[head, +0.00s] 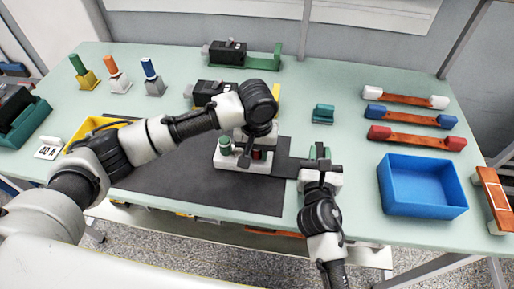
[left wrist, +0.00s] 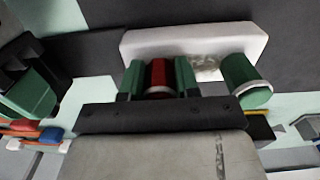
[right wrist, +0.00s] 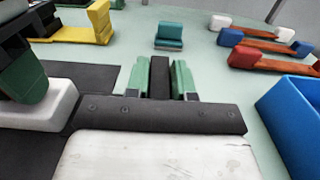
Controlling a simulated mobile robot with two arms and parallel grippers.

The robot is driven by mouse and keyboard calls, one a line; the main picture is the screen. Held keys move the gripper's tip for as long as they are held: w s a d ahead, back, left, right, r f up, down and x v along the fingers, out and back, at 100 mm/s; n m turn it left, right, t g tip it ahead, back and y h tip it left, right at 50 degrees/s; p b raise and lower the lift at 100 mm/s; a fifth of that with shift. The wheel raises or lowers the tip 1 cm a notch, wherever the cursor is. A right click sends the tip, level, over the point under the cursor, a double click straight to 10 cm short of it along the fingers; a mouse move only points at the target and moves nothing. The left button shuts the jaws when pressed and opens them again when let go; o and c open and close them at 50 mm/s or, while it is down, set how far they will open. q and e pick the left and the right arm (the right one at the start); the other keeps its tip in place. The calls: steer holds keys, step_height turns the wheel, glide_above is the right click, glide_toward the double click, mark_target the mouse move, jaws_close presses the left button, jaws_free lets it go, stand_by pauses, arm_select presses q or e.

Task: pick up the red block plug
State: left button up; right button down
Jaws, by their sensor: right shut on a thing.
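The red block plug (head: 257,155) is at the white block (head: 228,163) on the dark mat, mostly hidden by my left arm in the head view. In the left wrist view the red plug (left wrist: 158,76) is between the green fingers of my left gripper (left wrist: 158,82), which look open around it. A green round peg (left wrist: 245,82) stands beside it on the white block. My right gripper (right wrist: 160,82) is shut on a dark upright bar (right wrist: 160,76), right of the white block. What the bar belongs to is unclear.
A blue bin (head: 421,205) stands at the right, with several orange bars with coloured ends behind it. A teal block (head: 323,114) sits behind my right gripper. Several coloured handles on stands and a yellow tray (head: 80,133) are at the left.

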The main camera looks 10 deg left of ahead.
arm_select(q)
steer(key=c, duration=0.5)
steer(key=shift+o, duration=0.2)
steer(key=shift+r, duration=0.15)
step_height(320, 180, up, 11)
steer(key=shift+f, duration=0.15)
arm_select(e)
steer(key=c, duration=0.9)
jaws_free()
steer(key=shift+s, duration=0.1)
steer(key=s, duration=1.2)
steer(key=shift+d, duration=0.15)
